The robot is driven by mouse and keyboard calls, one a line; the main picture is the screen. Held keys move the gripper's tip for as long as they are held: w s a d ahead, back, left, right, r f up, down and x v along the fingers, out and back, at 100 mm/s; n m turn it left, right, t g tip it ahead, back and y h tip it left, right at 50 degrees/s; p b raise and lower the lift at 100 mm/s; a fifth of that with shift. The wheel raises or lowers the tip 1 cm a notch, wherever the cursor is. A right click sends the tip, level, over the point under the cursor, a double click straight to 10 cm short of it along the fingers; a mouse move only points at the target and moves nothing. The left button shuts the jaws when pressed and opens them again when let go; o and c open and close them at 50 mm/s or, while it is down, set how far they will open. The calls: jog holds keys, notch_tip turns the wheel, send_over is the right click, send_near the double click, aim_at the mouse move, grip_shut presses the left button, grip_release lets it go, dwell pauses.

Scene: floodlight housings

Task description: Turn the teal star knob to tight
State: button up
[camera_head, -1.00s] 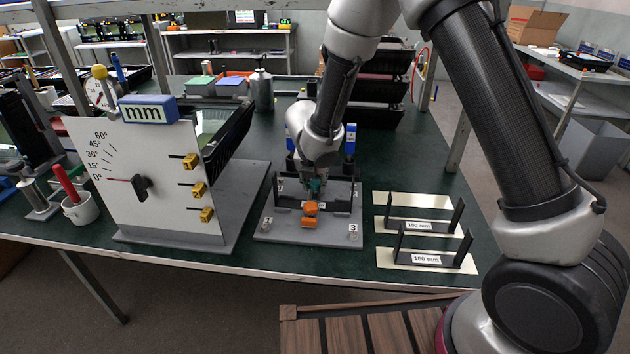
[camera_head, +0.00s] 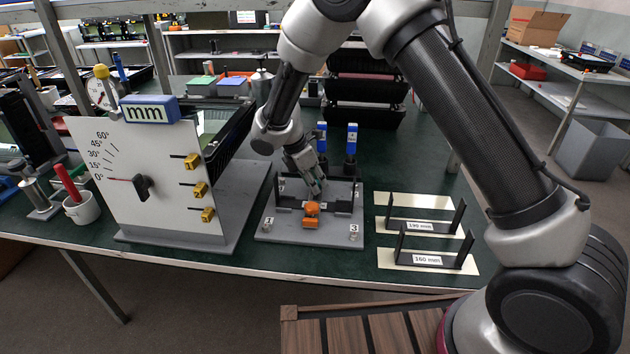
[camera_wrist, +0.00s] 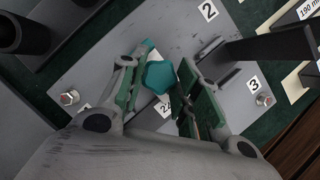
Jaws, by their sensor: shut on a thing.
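The teal star knob (camera_wrist: 158,76) sits between the two green-padded fingers of my gripper (camera_wrist: 157,70) in the wrist view. My gripper is shut on it. In the head view my gripper (camera_head: 317,188) comes down at a slant from the upper left onto the grey fixture plate (camera_head: 270,227). There the knob is mostly hidden by my fingers. I cannot tell from these frames how far the knob is turned. The fixture carries dark upright brackets and an orange part (camera_head: 312,209) at its front.
A white gauge panel (camera_head: 125,190) with yellow clips stands to the left. Two labelled gauge frames (camera_head: 425,228) lie to the right of the fixture. Two blue-topped posts (camera_head: 351,140) stand close behind it. Bolts and number labels mark the plate corners.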

jog(key=shift+w+m+g, duration=0.1)
jog(key=shift+m+g, duration=0.4)
jog(key=shift+m, duration=0.8)
jog(key=shift+m+h, duration=0.3)
jog(key=o, duration=1)
jog(key=shift+r, duration=0.1)
jog(key=v, duration=1.2)
jog(key=shift+d, duration=0.1)
